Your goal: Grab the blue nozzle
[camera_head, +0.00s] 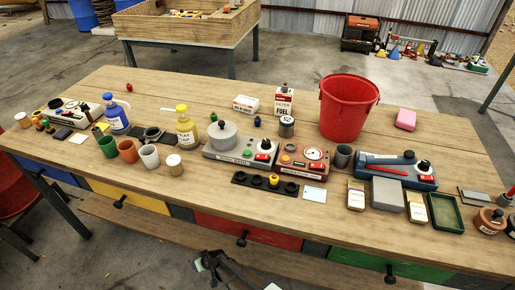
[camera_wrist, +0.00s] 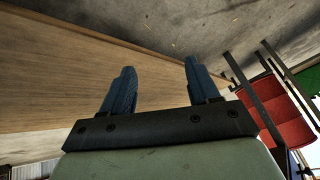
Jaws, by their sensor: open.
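No part is plainly a blue nozzle. Beyond the fingers are a wooden surface and the concrete floor. None of the small pieces shows in the wrist view.
A blue bottle (camera_head: 116,118) and a yellow bottle (camera_head: 187,130) stand on the left half. A lidded grey pot (camera_head: 222,136) sits on a device. A red bucket (camera_head: 347,108) stands at the back right. Cups and boxes crowd the front. The back left strip is mostly clear.

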